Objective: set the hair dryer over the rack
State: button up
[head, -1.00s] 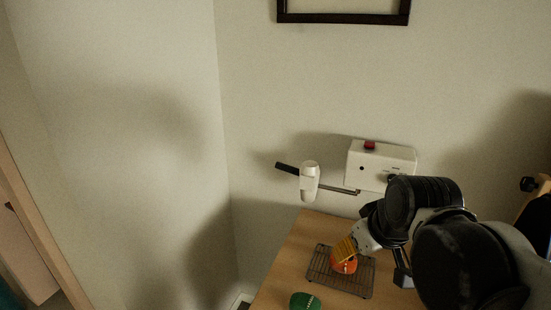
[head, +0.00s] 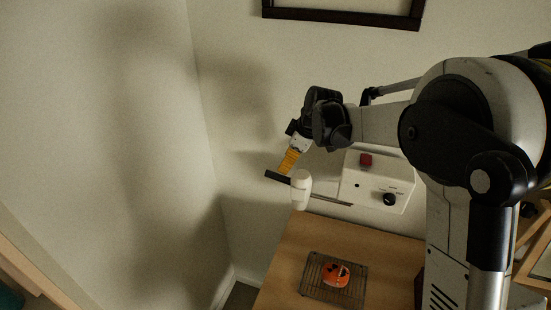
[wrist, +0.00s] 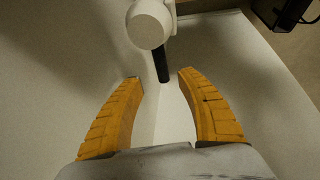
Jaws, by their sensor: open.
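The white hair dryer (head: 301,190) with a dark handle (head: 277,176) is beside the thin bar at the wall. It shows at the top of the wrist view (wrist: 150,22), its dark handle (wrist: 162,66) pointing down between my fingertips. My gripper (head: 285,168) is open and empty, its yellow fingers just above the handle in the head view. In the wrist view the fingers (wrist: 161,77) stand apart on both sides of the handle's end; I cannot tell if they touch it. The wire rack (head: 312,285) lies on the wooden table, with an orange object (head: 336,274) on it.
A white wall box (head: 375,181) with a red button and black knob is right of the hair dryer, with the thin bar (head: 330,199) reaching left from it. The wooden table (head: 340,236) is bare behind the rack. A dark frame (head: 340,16) hangs above.

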aim_at(278, 175)
jog(key=b+x, duration=0.1)
jog(key=x, duration=0.9)
jog(key=shift+a+f+b, duration=0.15)
jog(key=shift+a+b, duration=0.05)
jog(key=shift+b, duration=0.15)
jog(key=shift+s, duration=0.1)
jog(key=shift+c, duration=0.6)
grip_shut()
